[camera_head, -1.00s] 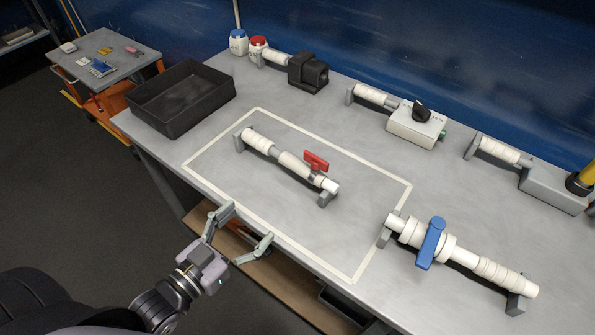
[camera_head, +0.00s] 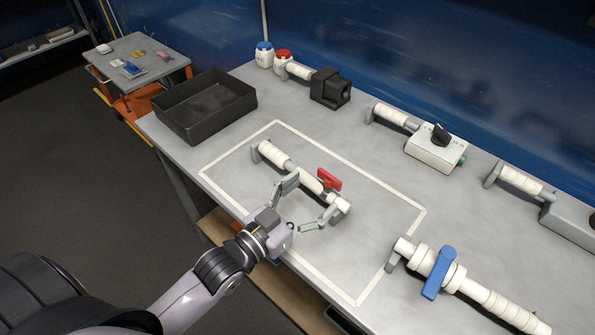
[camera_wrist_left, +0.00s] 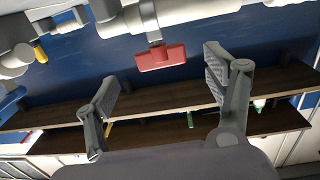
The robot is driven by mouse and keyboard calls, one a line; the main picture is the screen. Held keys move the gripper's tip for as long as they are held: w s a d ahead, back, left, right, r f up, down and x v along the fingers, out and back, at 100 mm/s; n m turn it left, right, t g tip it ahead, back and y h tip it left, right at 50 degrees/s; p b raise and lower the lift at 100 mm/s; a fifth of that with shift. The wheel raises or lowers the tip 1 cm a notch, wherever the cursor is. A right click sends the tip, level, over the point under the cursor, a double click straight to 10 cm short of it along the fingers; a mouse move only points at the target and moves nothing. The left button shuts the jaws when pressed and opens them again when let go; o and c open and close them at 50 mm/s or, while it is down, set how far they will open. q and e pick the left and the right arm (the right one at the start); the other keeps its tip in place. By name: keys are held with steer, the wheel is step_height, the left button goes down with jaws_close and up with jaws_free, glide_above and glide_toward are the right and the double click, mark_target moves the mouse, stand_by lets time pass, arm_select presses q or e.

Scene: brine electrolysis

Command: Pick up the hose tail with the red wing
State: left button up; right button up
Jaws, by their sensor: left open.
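The hose tail (camera_head: 275,156) is a white ribbed tube with a red wing (camera_head: 329,179) near its right end. It lies across grey supports inside the taped rectangle on the bench. My left gripper (camera_head: 311,194) is open and empty, with its fingers on the near side of the tube and spread along it. One finger partly covers the tube's middle. I cannot tell whether they touch. In the left wrist view the red wing (camera_wrist_left: 162,57) hangs between the open fingers (camera_wrist_left: 159,70), with the white tube (camera_wrist_left: 185,12) at the top edge. My right gripper is not in view.
A similar tube with a blue wing (camera_head: 437,272) lies at the lower right, close to the taped rectangle. A black tray (camera_head: 205,108) stands at the left. A black block (camera_head: 330,88) and a white switch box (camera_head: 436,148) stand along the back.

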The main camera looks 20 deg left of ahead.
mark_target(328, 180)
arm_select(q)
steer(key=shift+p+x, duration=0.45)
steer(key=shift+x, duration=2.75)
steer(key=shift+s, duration=0.1)
steer(key=shift+c, duration=0.4)
steer(key=c, duration=1.7)
steer(key=shift+r, duration=0.15)
steer(key=shift+c, duration=0.2)
